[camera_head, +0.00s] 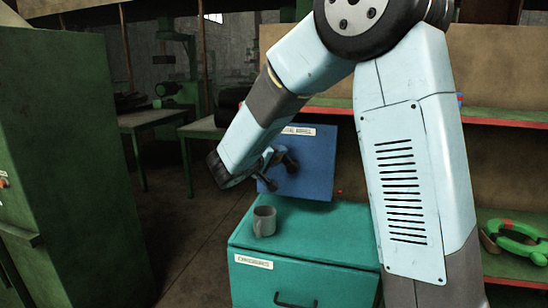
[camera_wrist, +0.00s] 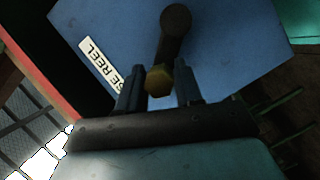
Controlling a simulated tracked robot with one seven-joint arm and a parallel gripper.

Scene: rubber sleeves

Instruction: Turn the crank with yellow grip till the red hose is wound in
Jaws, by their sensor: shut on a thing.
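The blue hose reel box (camera_head: 318,160) stands on a teal cabinet. In the wrist view its blue face (camera_wrist: 235,45) carries a white label, partly covered, reading "SE REEL". The dark crank arm (camera_wrist: 174,30) runs from its round end down to the yellow grip (camera_wrist: 158,80). My gripper (camera_wrist: 159,88) is shut on the yellow grip, one finger on each side. In the head view my gripper (camera_head: 279,171) is at the front left of the box; the yellow grip cannot be made out there. No length of red hose is clearly visible.
A grey mug (camera_head: 264,221) stands on the teal cabinet (camera_head: 340,235), below my gripper. A small red spot (camera_head: 340,193) shows by the box's lower right. Red-edged shelves (camera_head: 505,120) hold a green ring-shaped thing (camera_head: 520,240). A green cabinet (camera_head: 70,150) stands left, with open floor between.

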